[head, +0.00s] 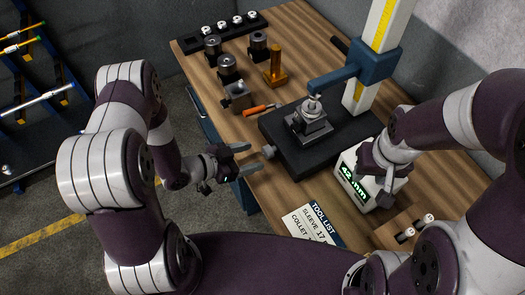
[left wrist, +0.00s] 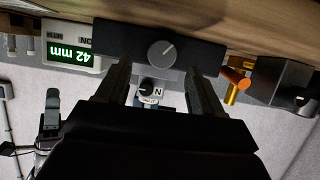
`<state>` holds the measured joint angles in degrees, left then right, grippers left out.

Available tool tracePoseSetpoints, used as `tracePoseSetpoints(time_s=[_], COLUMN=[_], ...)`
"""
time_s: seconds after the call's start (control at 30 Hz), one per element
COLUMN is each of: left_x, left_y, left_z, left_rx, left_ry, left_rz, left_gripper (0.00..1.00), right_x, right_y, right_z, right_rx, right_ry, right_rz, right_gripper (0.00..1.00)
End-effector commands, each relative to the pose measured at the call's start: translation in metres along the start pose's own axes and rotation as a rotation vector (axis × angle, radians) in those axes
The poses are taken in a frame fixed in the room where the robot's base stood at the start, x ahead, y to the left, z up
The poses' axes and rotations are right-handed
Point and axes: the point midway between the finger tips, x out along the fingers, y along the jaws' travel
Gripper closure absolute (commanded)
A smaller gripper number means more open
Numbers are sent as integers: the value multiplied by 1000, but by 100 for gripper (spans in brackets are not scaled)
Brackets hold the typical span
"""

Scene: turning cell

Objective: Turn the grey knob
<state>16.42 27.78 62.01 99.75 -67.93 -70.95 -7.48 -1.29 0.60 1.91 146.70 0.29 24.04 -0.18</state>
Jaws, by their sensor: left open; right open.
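The grey knob (head: 268,152) sticks out of the side of the black base (head: 290,160) on the bench. In the left wrist view the knob (left wrist: 161,53) is a round dial with a light pointer line, on the dark face of the base. My left gripper (head: 252,158) is open and empty, its fingers pointing at the knob. In the left wrist view the knob lies beyond the fingertips, between their lines; the fingers appear apart from it. My right gripper (head: 374,164) is by the display box (head: 352,190), its fingers partly hidden by its own wrist. The display reads 42 mm.
The base carries a metal block (head: 309,122) under a blue arm on a yellow-scaled column (head: 378,35). A tool list card (head: 310,225) lies near the front edge.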

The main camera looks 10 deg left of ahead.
Motion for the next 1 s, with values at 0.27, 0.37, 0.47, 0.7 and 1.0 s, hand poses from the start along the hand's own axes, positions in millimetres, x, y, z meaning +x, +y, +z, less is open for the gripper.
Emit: tracePoseSetpoints(time_s=[0.27,0.37,0.47,0.7,1.0], left_x=[43,48,49,48,48], left_y=[0,0,-1,-1,-1], left_z=[0,0,0,0,1], left_rx=[-1,-1,-2,-1,1], left_ry=[-2,-1,-1,-2,-4], left_rz=[0,-1,-2,-2,-4], left_gripper=[33,33,33,66,89], right_x=[-7,-7,-7,-7,-6], right_y=[0,0,0,0,0], right_z=[-1,-1,-1,-1,-1], right_rx=[0,-1,0,0,0], right_ry=[1,0,0,0,0], right_rz=[0,0,0,0,0], right_gripper=[57,57,57,57,57])
